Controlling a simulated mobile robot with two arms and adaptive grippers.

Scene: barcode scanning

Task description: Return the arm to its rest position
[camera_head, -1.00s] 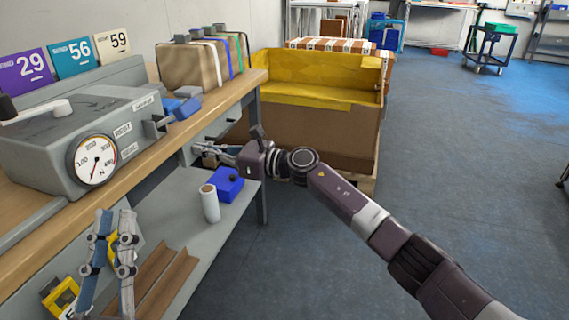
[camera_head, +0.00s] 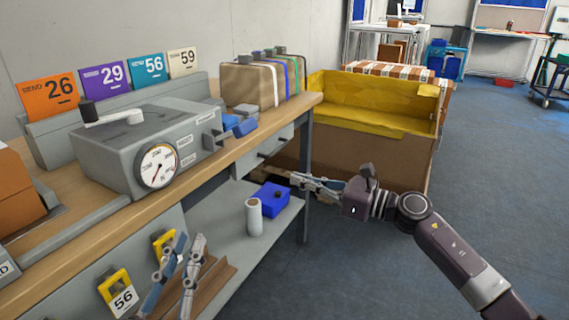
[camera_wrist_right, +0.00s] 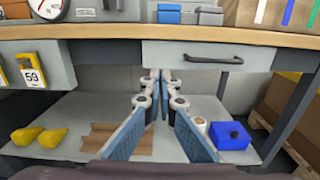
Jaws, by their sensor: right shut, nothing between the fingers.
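My right gripper (camera_head: 297,181) hangs in free air in front of the workbench, beside the lower shelf, with its fingers together and empty. In the right wrist view its fingers (camera_wrist_right: 158,76) point towards the bench front, below the grey drawer (camera_wrist_right: 207,57) with the dark handle. The same drawer (camera_head: 277,143) looks shut in the head view, and the gripper is apart from it. My left gripper (camera_head: 187,242) is at the lower left in front of the bench, its two fingers apart with nothing seen between them.
The workbench (camera_head: 140,219) carries a grey machine with a dial (camera_head: 155,140) and several wrapped boxes. A blue box (camera_head: 271,197) and a white roll (camera_head: 254,217) stand on the lower shelf (camera_head: 228,222). A yellow-lined crate (camera_head: 345,160) stands behind my right arm. Floor at right is clear.

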